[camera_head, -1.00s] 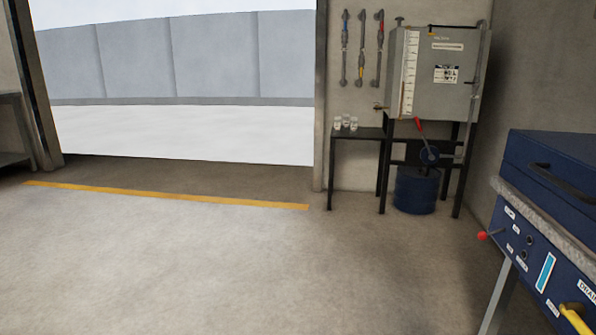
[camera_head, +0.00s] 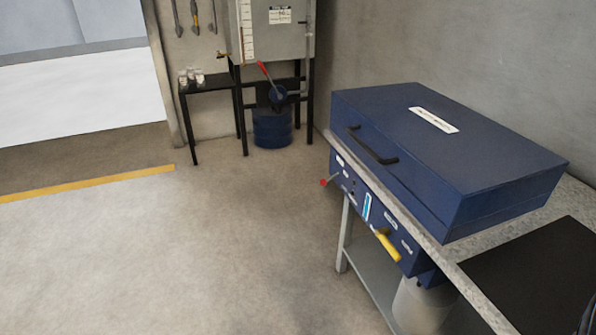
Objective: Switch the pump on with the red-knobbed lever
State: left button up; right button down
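A small lever with a red knob (camera_head: 323,182) sticks out to the left from the front of a blue panel (camera_head: 377,215) under the bench top. A yellow handle (camera_head: 386,244) sits further right on the same panel. Another lever, with a red grip (camera_head: 264,70), stands tilted on a hand pump (camera_head: 278,95) above a blue drum in the back. The lever settings are too small to read. Neither of my grippers is in view.
A large blue lidded box (camera_head: 470,165) with a black handle rests on the speckled bench top (camera_head: 440,255). A grey tank (camera_head: 268,35) on a black stand, a blue drum (camera_head: 272,130) and a small black table (camera_head: 208,86) stand at the back wall. The floor (camera_head: 200,250) left of the bench is clear.

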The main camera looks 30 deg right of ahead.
aim_at(323, 181)
jog(key=u, duration=0.3)
jog(key=i, duration=1.1)
jog(key=z, duration=2.75)
jog(key=i, duration=0.5)
jog(key=z, duration=0.1)
